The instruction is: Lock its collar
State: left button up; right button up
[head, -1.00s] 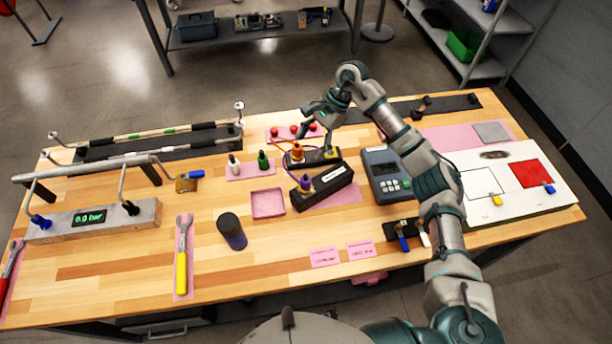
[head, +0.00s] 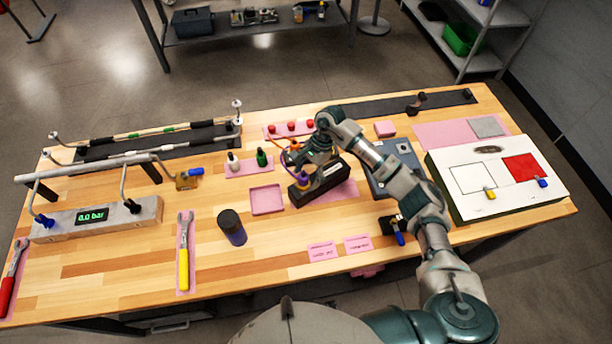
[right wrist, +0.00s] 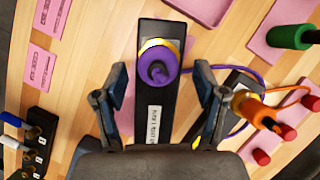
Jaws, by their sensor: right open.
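A purple connector (right wrist: 158,65) with a yellow ring at its base stands in the near black block (right wrist: 155,110), which carries a white label. In the head view the purple connector (head: 304,182) shows at the left end of the near black block (head: 322,183). My right gripper (head: 310,166) is above this block, with its fingers (right wrist: 160,85) spread to either side of the block and short of the purple connector, touching nothing that I can make out. An orange connector (right wrist: 250,108) with an orange cable stands on a second block beside it. My left gripper is not in view.
A grey meter (head: 392,165) lies right of the block, partly under my arm. A pink tray (head: 267,200) lies left of it. Green (head: 261,158) and white connectors and several red caps (head: 291,127) stand behind. A dark cylinder (head: 231,227) stands front left.

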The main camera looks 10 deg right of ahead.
jog(key=shift+x, duration=0.75)
jog(key=c, duration=1.1)
jog(key=shift+c, duration=0.2)
